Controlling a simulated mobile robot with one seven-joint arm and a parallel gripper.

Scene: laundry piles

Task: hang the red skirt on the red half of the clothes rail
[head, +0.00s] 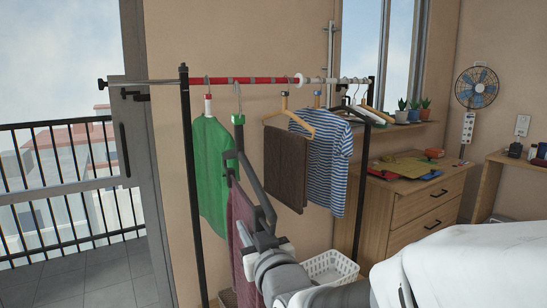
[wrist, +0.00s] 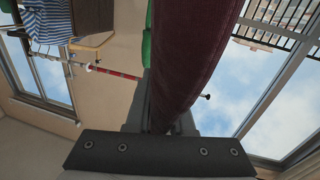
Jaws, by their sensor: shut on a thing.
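The red skirt (head: 243,235) is dark maroon and hangs below a hanger with a green neck (head: 238,119). My gripper (head: 233,165) is shut on this hanger, in front of the rail. The hanger's hook rises to the red half of the clothes rail (head: 255,80); I cannot tell whether it rests on the rail. In the wrist view the skirt (wrist: 192,60) fills the middle, beside the jaws (wrist: 160,112), and hides the grip. The red half of the rail (wrist: 120,75) shows behind it.
A green shirt (head: 210,165) hangs left of the skirt. Brown trousers (head: 286,165) and a striped shirt (head: 332,165) hang to the right. A white disc (head: 299,79) divides the rail. A white basket (head: 330,267) stands below; a dresser (head: 425,205) is at right.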

